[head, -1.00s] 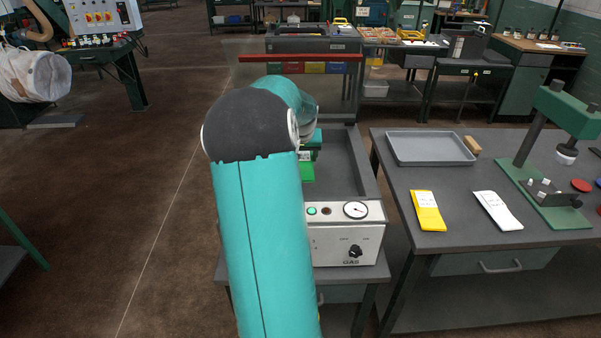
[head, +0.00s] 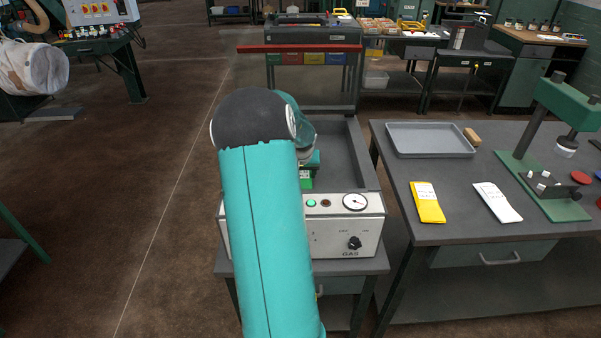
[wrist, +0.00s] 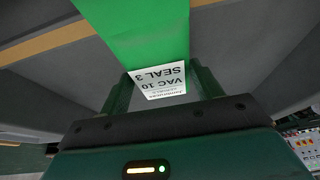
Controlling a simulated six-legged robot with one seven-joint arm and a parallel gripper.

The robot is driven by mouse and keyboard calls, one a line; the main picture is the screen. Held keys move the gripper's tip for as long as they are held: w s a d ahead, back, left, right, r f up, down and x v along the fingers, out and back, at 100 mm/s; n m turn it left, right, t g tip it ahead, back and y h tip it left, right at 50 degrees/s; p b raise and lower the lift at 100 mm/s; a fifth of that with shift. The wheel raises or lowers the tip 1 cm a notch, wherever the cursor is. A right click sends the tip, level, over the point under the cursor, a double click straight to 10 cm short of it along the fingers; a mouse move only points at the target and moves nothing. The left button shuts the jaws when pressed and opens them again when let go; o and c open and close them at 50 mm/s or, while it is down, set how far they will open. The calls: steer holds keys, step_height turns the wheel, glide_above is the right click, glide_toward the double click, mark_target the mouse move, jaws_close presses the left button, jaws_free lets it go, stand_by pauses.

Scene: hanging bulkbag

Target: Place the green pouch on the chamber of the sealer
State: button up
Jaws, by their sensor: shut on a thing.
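The green pouch (wrist: 135,30) has a white label reading VAC 10 and SEAL 3. My gripper (wrist: 165,85) is shut on it at the label end, and the pouch stretches away from the fingers. In the head view a small part of the pouch (head: 306,181) shows beside my arm, just behind the sealer's front panel. The sealer (head: 346,238) has a white panel with a gauge, a green button and a GAS knob. Its grey open chamber (head: 345,160) lies behind the panel, under my gripper. My arm hides the chamber's left part. I cannot tell whether the pouch touches the chamber floor.
A bench at the right holds a grey tray (head: 430,141), a yellow pouch (head: 427,204), a white pouch (head: 497,203) and a green press (head: 548,165). A red bar (head: 300,48) crosses behind the sealer. The floor at the left is open.

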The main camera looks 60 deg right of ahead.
steer(key=o, duration=1.1)
steer(key=v, duration=1.2)
steer(key=shift+r, duration=0.1)
steer(key=w+a+r+n+t+y, duration=0.1)
steer(key=w+a+r+n, duration=0.2)
steer(key=a, duration=0.7)
steer(key=w+a+r+n+t+y, duration=0.1)
steer(key=w+a+r, duration=0.25)
steer(key=a, duration=0.55)
steer(key=w+a+r+n+t+y, duration=0.15)
steer(key=w+a, duration=0.35)
steer(key=a, duration=0.5)
steer(key=s+a+n, duration=0.2)
steer(key=s+a, duration=0.1)
steer(key=a, duration=0.5)
steer(key=s+a+r+n, duration=0.1)
steer(key=s+a+n, duration=0.1)
steer(key=a, duration=0.6)
steer(key=s+a+n, duration=0.3)
steer(key=s+a, duration=0.2)
steer(key=a, duration=0.3)
steer(key=shift+a+r+y, duration=0.2)
steer(key=shift+a+y, duration=0.05)
steer(key=shift+a, duration=0.15)
